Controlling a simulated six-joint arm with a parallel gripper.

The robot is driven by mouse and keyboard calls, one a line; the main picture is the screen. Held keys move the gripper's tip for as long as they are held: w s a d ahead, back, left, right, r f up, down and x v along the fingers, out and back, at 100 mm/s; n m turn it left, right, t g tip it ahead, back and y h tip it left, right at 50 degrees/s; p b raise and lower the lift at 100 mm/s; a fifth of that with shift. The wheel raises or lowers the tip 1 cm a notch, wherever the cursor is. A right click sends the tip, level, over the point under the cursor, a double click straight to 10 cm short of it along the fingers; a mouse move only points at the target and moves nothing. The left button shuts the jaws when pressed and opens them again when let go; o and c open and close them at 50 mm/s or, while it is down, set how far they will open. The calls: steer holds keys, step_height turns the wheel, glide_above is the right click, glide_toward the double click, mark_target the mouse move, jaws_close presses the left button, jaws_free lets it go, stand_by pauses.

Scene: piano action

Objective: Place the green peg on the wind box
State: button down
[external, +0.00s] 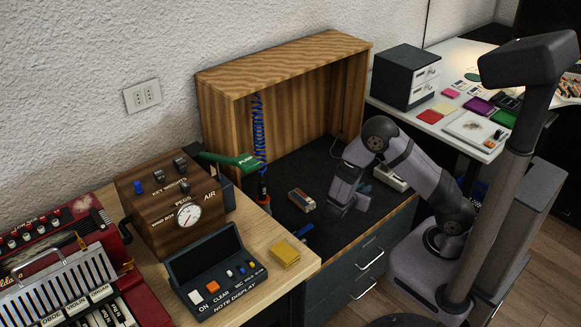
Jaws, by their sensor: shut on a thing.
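The wind box (165,217) is a brown wooden box at the left of the external view, with a round gauge on its front and a blue peg and dark pegs on top. My gripper (344,208) is low over the dark mat of the workbench, to the right of the wind box and well apart from it. It is shut. A small teal-green bit (364,188) shows beside the jaws and looks like the green peg, mostly hidden by the gripper.
A note display (207,270) and a yellow block (285,253) are on the wooden table. A small brown-and-grey block (301,200) and a screwdriver (263,187) are near my gripper. A wooden hutch (285,55) stands behind.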

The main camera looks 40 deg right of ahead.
steer(key=s+a+r+n+t+y, duration=0.1)
steer(key=a+r+n+t+y, duration=0.2)
steer(key=a, duration=0.6)
step_height(320, 180, up, 20)
steer(key=n+t+p, duration=0.1)
steer(key=p, duration=2.4)
steer(key=shift+s+h+p, duration=0.15)
steer(key=shift+h+p, duration=0.15)
steer(key=shift+h, duration=0.1)
